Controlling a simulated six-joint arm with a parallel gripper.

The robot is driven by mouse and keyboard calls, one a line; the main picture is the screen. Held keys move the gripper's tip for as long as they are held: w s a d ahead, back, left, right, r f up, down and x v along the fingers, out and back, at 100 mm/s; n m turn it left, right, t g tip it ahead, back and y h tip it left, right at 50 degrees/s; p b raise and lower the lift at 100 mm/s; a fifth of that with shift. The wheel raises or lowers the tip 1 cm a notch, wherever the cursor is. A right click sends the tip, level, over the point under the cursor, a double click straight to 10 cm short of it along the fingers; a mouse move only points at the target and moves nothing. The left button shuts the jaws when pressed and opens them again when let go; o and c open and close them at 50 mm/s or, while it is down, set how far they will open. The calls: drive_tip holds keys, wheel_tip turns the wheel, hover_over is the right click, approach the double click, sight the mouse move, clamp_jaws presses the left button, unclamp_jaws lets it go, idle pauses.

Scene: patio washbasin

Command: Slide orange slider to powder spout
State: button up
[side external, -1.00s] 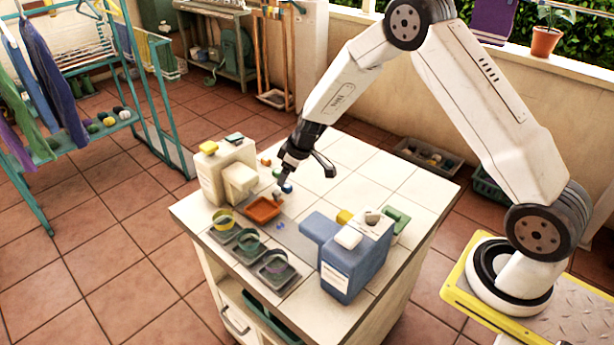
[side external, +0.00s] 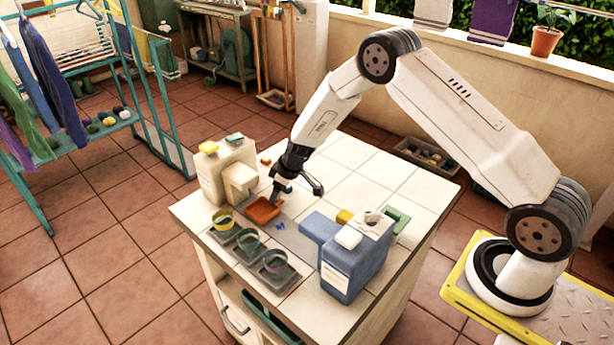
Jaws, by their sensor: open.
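The orange slider (side external: 264,211) is a shallow orange tray on the white tiled top, in front of the white dispenser (side external: 212,181). My gripper (side external: 277,193) is open and points down at the slider's back right edge. I cannot tell whether a fingertip touches the slider. The white dispenser has a protruding block-like spout (side external: 240,180) just behind and left of the slider. A blue dispenser (side external: 343,272) stands to the right, with a similar blue block (side external: 319,229) sticking out. No label I can read shows which spout is for powder.
Small blue bits (side external: 281,225) lie right of the slider. A yellow block (side external: 345,217) and a green piece (side external: 398,215) sit by the blue dispenser. The back of the top is mostly clear.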

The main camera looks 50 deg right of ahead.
clamp_jaws()
idle(1.5)
